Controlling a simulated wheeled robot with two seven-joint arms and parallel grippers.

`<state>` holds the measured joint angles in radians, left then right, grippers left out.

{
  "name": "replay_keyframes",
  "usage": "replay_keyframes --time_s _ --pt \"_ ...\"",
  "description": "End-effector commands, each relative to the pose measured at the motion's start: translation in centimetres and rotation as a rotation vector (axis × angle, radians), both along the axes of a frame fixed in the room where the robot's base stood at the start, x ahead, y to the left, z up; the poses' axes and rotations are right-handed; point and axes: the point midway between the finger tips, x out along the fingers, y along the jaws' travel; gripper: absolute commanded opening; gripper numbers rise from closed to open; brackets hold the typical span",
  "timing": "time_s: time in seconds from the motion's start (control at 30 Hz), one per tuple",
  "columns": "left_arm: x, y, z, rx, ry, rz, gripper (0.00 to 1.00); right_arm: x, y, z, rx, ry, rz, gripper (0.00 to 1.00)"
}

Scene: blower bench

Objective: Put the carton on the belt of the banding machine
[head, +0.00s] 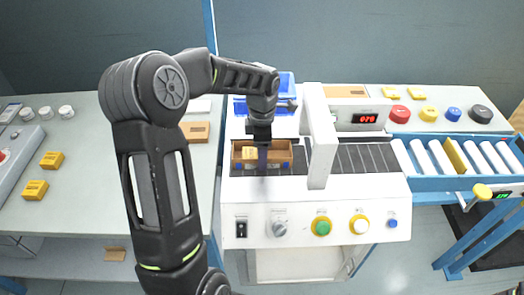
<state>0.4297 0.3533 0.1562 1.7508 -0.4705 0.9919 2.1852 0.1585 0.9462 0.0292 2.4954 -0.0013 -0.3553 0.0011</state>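The open brown carton (276,167) sits at the left end of the dark belt (365,158) of the white banding machine (300,193), left of its arch (317,135). I cannot tell whether it rests fully on the belt or hangs just above it. A yellowish item (249,153) shows inside. My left gripper (263,165) points down over the carton, with a dark finger in front of its middle. The finger overlaps the carton's front wall; whether the gripper is shut on it is hidden. My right gripper is out of view.
A blue bin (285,84) stands behind the carton. The machine's front has a switch, a knob and buttons (322,227). A roller conveyor (455,158) continues to the right.

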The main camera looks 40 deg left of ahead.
Motion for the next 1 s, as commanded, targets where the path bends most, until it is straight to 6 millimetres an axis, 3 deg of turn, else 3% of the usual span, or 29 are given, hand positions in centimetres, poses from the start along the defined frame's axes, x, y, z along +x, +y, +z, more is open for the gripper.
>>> replay_keyframes --time_s 0.13,0.17,0.4,0.8,1.0 --pt "0.0 0.0 -0.4 0.001 -0.001 0.000 0.23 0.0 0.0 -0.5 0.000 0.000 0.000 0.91" --pt "0.0 0.0 -0.3 0.000 0.000 0.001 0.67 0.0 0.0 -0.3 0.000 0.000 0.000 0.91" --pt "0.0 0.0 -0.2 0.000 0.000 0.001 0.86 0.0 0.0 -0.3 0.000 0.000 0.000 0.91" --pt "0.1 0.0 0.4 0.000 -0.002 0.000 0.87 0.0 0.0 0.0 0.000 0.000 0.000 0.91" --pt "0.1 0.0 3.1 0.001 -0.005 0.000 0.87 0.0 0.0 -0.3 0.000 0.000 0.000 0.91"
